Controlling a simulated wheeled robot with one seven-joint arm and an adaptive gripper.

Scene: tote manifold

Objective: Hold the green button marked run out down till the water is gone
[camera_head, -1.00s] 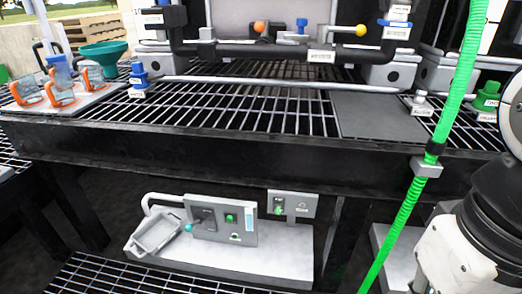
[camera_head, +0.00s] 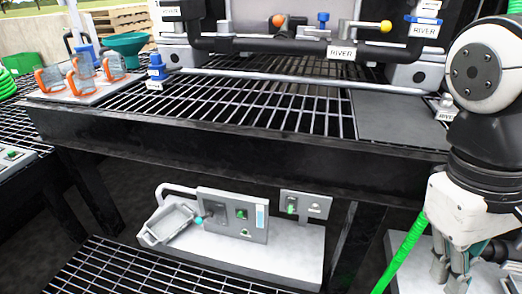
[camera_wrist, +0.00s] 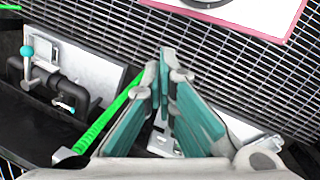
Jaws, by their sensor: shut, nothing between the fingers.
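Under the table, a grey control panel (camera_head: 225,214) stands on a pale base. It carries a green button (camera_head: 241,214), a dark plate and a pale blue strip (camera_head: 260,216), perhaps a level gauge. A smaller panel (camera_head: 313,206) beside it holds another green button (camera_head: 291,206). The markings are too small to read, so I cannot tell which is run out. A grey basin (camera_head: 143,240) with a spout sits left of the panel; water cannot be made out. My gripper (camera_head: 455,262) is shut and empty, pointing down, right of and apart from the panels. It also shows in the wrist view (camera_wrist: 163,58).
The table's black front edge (camera_head: 230,142) overhangs the panels. A table leg (camera_head: 352,245) stands between them and my gripper. A green hose (camera_head: 405,250) runs beside my gripper. Orange-handled jugs (camera_head: 80,77) stand on the table. A low grating (camera_head: 130,272) lies in front.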

